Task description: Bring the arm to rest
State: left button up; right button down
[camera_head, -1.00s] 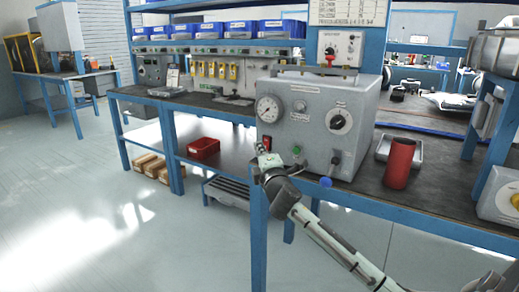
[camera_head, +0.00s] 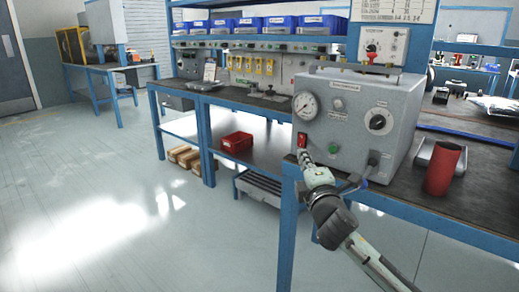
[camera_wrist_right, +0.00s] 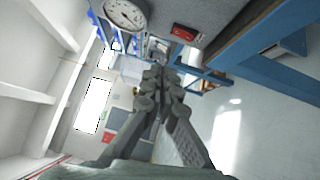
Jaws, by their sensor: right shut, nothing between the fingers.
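My right gripper (camera_head: 304,156) is shut and empty, in front of the lower left of the grey test box (camera_head: 345,110). In the head view its tips show just below a red switch (camera_head: 302,140) on the box's front; I cannot tell whether they touch the box. In the right wrist view the closed fingers (camera_wrist_right: 158,76) point away from the camera, with the red switch (camera_wrist_right: 184,33) to their upper right and the gauge (camera_wrist_right: 125,13) to their upper left. My right arm reaches up from the bottom right of the head view. My left gripper is not in view.
The blue-framed bench (camera_head: 450,205) carries the box, and a red cylinder (camera_head: 443,168) stands right of it. A red bin (camera_head: 236,142) sits on the lower shelf. Blue bins (camera_head: 249,26) line the upper shelf. The floor at left is open.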

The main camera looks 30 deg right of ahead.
jog(key=s+a+f+m+g+y, duration=0.1)
jog(key=s+f+m+g, duration=0.25)
jog(key=f, duration=0.75)
jog(key=s+a+f+m+g, duration=0.2)
jog(key=s+f+m+g, duration=0.15)
jog(key=f, duration=0.85)
jog(key=s+a+f+m+g+y, duration=0.2)
jog(key=s+a+f, duration=0.3)
jog(key=s+f, duration=0.4)
jog(key=s+a+f+m+g+y, duration=0.2)
jog(key=s+a+f+m+g, duration=0.2)
jog(key=s+f, duration=0.5)
jog(key=shift+s+a+f+g+y, duration=0.3)
jog(key=shift+s+a+g, duration=0.4)
jog(key=shift+s+a, duration=0.3)
